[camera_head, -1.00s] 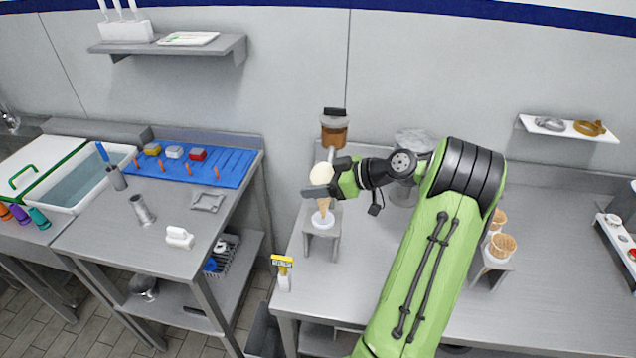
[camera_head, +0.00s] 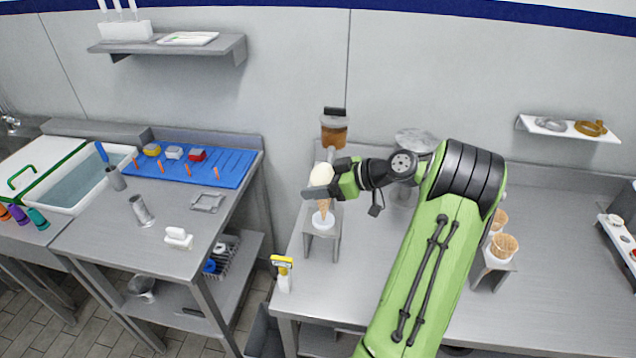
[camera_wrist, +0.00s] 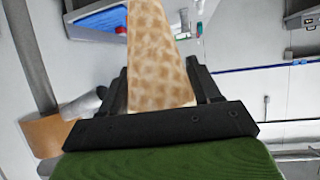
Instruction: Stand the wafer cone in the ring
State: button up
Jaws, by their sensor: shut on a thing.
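The wafer cone (camera_head: 324,206) is upright, point down, with a pale scoop (camera_head: 321,175) on top. My gripper (camera_head: 322,190) is shut on the cone just below the scoop. The cone also fills the middle of the wrist view (camera_wrist: 158,60), between my dark fingers (camera_wrist: 160,105). The white ring (camera_head: 323,220) sits on a small grey stand (camera_head: 322,245) right under the cone. The cone's tip is at the ring's opening; I cannot tell how deep it reaches or whether it touches the ring.
A brown-filled jar (camera_head: 334,131) stands behind my gripper. Other wafer cones (camera_head: 503,247) sit in a stand to the right. A yellow-topped bottle (camera_head: 283,273) is at the counter's front left edge. The counter (camera_head: 345,285) in front of the stand is clear.

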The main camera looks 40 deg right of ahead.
notch_tip(320, 180, down, 9)
jog(key=b, duration=0.8)
jog(key=shift+f+b, duration=0.15)
jog(key=shift+b, duration=0.2)
jog(key=o, duration=0.8)
dwell(1.1)
jog(key=p+v, duration=0.4)
jog(key=v, duration=1.1)
jog(key=shift+s+d+r, duration=0.2)
jog(key=shift+s, duration=0.1)
